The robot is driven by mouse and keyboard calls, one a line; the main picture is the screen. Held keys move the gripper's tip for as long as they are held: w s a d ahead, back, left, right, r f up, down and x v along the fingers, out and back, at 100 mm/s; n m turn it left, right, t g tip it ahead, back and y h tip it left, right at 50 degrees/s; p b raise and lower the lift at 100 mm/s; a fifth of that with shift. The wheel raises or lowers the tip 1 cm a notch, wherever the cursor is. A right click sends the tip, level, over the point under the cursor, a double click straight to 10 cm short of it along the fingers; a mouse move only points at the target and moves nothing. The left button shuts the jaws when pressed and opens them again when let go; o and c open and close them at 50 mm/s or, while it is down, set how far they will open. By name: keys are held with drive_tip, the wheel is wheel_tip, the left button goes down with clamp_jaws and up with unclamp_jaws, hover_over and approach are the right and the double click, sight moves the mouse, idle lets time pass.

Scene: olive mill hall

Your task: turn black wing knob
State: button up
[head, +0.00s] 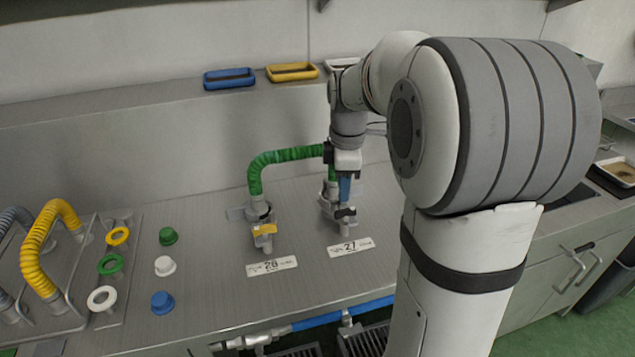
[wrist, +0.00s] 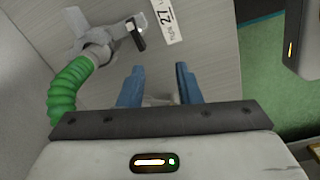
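The black wing knob (head: 345,212) sits on the front of the metal hose fitting above the label 27 (head: 350,247). In the wrist view the knob (wrist: 136,32) shows as a short dark bar beside the same label (wrist: 167,20). My gripper (wrist: 158,70) is open, with its two blue fingers apart and nothing seen between them. In the wrist view the knob lies beyond the fingertips, a little to the left. In the head view my gripper (head: 345,192) points down over the fitting and hides part of it.
A green hose (head: 290,155) arches from the fitting to its neighbour, which has a yellow wing knob (head: 264,229) and label 28 (head: 272,266). Green, white and blue caps (head: 162,302) stand to the left. The steel counter in front of the labels is clear.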

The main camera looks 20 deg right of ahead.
sight(346, 209)
drive_tip(key=w+f+n, duration=0.1)
drive_tip(key=w+d+n, duration=0.1)
drive_tip(key=w+d+f+n, duration=0.1)
drive_tip(key=shift+w+d+f+g+b, duration=0.25)
drive_tip(key=shift+w+f+g+b, duration=0.05)
drive_tip(key=shift+f+b, duration=0.05)
drive_tip(key=shift+w+f, duration=0.1)
drive_tip(key=shift+f, duration=0.15)
wheel_tip(346, 209, down, 7)
drive_tip(key=shift+f, duration=0.15)
clamp_jaws()
